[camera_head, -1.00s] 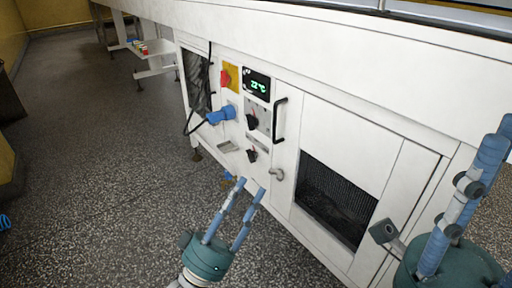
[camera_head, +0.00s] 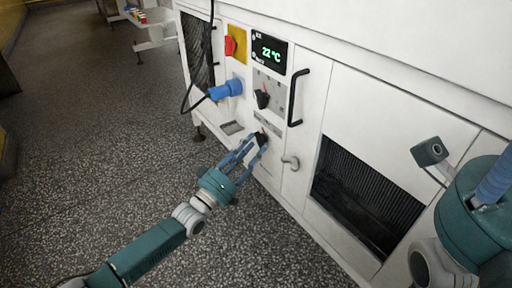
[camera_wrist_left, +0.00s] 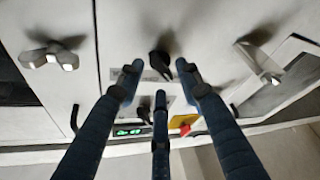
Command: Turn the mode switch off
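The white machine's panel carries two black rotary knobs, an upper one (camera_head: 263,99) and a lower one (camera_head: 261,138). I cannot read which is labelled as the mode switch. My left gripper (camera_head: 250,149) is right at the lower knob, its blue fingers spread and pointing at the panel. In the left wrist view the lower knob (camera_wrist_left: 160,64) shows between the spread tips of my left gripper (camera_wrist_left: 160,78); contact cannot be told. The upper knob (camera_wrist_left: 143,113) is farther off there. My right gripper (camera_head: 490,190) is at the right edge, its fingertips out of view.
Above are a green-lit display (camera_head: 268,53) reading 22 °C and a red switch (camera_head: 230,46) on yellow. A blue plug (camera_head: 226,89) with a black cable sticks out to the left. A black handle (camera_head: 297,98) and a metal latch (camera_head: 290,162) are to the right. Open floor lies left.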

